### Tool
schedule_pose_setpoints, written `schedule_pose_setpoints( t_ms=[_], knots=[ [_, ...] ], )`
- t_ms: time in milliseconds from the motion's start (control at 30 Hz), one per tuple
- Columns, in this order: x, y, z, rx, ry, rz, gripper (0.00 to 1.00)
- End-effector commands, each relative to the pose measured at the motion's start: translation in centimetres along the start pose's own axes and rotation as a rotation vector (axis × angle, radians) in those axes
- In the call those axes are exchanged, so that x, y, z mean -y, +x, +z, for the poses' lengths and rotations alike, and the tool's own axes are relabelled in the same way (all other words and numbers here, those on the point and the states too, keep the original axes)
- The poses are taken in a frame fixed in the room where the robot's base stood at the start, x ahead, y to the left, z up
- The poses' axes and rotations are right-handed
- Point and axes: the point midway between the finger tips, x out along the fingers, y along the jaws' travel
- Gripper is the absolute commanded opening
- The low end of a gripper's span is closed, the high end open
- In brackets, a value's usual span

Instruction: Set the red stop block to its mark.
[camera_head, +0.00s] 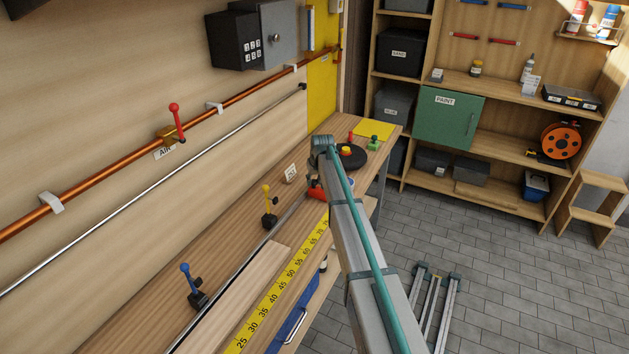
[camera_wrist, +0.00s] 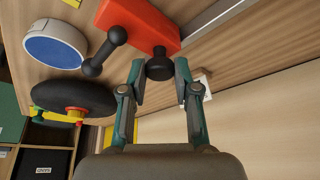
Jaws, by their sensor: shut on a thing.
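The red stop block (camera_head: 315,193) sits at the metal rail on the workbench, partly hidden by my arm in the head view. In the wrist view the red block (camera_wrist: 153,20) fills the top middle, with a black handle (camera_wrist: 107,50) on its left and a black knob (camera_wrist: 160,66) on its near side. My gripper (camera_wrist: 160,74) has its fingertips on either side of the black knob, shut on it. A yellow ruler strip (camera_head: 283,287) with numbers runs beside the rail; its far end is behind my arm. I cannot make out the mark.
A yellow-handled clamp (camera_head: 268,206) and a blue-handled clamp (camera_head: 194,286) stand left of the rail. A plank (camera_head: 235,300) lies between rail and ruler. A black disc (camera_head: 352,160) with coloured knobs lies beyond the block. A copper pipe (camera_head: 120,163) runs along the wall.

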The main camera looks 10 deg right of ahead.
Motion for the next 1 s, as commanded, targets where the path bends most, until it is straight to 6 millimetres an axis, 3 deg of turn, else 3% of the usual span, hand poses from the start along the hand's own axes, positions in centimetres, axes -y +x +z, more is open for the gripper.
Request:
schedule_pose_setpoints(
  t_ms=[267,633,967,1000],
  knots=[
    [0.8,-0.3,0.9,0.001,-0.001,-0.001,0.0],
    [6.7,-2.5,6.5,0.003,-0.001,-0.002,0.0],
    [7.0,-2.7,6.6,0.002,0.001,0.001,0.0],
    [7.0,-2.7,6.6,0.002,0.001,0.001,0.32]
  ],
)
